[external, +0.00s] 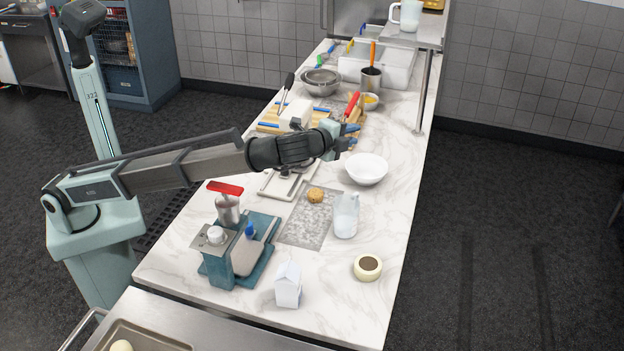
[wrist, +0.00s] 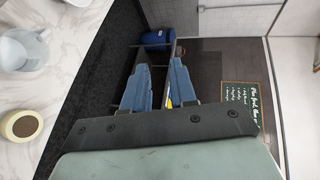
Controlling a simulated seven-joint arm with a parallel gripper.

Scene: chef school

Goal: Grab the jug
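A clear jug (external: 346,216) stands upright on the marble counter, in front of the white bowl. It also shows at the left edge of the wrist view (wrist: 24,50), off to the side of my fingers. A second jug-like pitcher (external: 409,16) stands on the raised shelf at the back. My gripper (external: 353,135) is above the counter, behind and above the clear jug and apart from it. In the wrist view, the two blue fingers of my gripper (wrist: 160,67) are spread with nothing held between them.
A white bowl (external: 366,169) stands just behind the clear jug. A cream round container (external: 367,267) and a milk carton (external: 288,284) are in front. A teal slicer-like device (external: 235,255) stands to the left. The right counter edge is close to the jug.

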